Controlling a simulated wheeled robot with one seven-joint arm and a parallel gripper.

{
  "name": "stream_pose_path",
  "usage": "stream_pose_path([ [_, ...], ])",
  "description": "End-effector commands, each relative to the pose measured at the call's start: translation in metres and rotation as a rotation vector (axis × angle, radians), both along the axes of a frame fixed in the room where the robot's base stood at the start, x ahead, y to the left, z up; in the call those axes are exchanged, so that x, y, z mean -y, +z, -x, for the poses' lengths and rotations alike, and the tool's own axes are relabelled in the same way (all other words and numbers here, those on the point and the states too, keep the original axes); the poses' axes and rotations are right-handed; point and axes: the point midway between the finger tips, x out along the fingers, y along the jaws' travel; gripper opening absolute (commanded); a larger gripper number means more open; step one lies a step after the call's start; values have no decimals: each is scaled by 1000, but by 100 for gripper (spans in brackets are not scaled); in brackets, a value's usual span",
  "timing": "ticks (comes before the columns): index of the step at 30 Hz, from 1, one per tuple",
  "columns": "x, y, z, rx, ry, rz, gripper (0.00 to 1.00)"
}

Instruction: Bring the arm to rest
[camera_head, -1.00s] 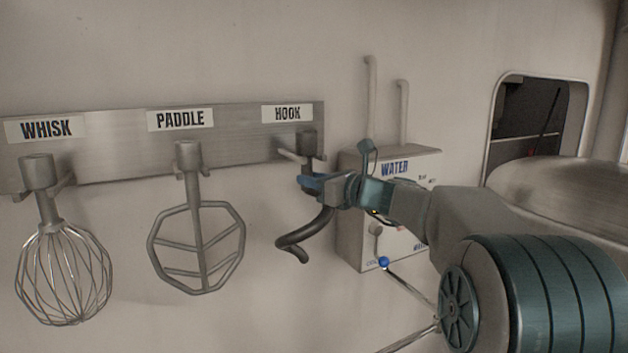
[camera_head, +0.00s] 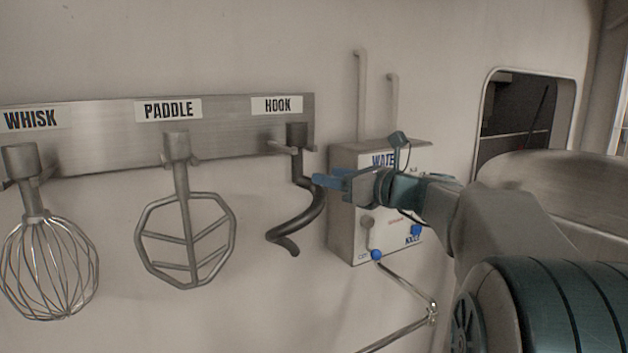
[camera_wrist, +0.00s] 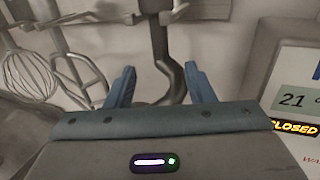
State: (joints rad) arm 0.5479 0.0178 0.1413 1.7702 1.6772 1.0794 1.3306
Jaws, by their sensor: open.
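My gripper (camera_head: 324,181) is in front of the wall, just right of the dough hook (camera_head: 297,190) in the head view. In the wrist view, my gripper (camera_wrist: 160,85) has its two blue fingers apart, with nothing held between them. The hook's grey shaft (camera_wrist: 158,45) shows beyond and between the fingers. The hook hangs from its peg under the HOOK label (camera_head: 277,105). In the head view the fingertips look close to the hook's shaft, and I cannot tell the exact gap. My arm reaches in from the right.
A paddle (camera_head: 186,240) and a whisk (camera_head: 48,268) hang left on the metal rack (camera_head: 90,140). A water box (camera_head: 345,225) with pipes is behind my gripper. A large metal bowl (camera_head: 570,185) and a wall opening (camera_head: 520,115) are at right. Bare wall lies below the rack.

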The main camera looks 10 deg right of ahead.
Motion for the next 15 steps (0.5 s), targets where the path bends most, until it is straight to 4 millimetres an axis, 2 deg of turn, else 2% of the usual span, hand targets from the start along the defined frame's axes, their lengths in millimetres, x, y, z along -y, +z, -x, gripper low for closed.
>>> stream_pose_path([
  [3, 16, -2, 20, 1, -3, 2, 49],
  [9, 31, 0, 40, 1, 0, 2, 49],
  [12, 30, -3, 45, 0, 7, 21, 49],
  [15, 15, -19, 53, -8, 35, 119, 49],
])
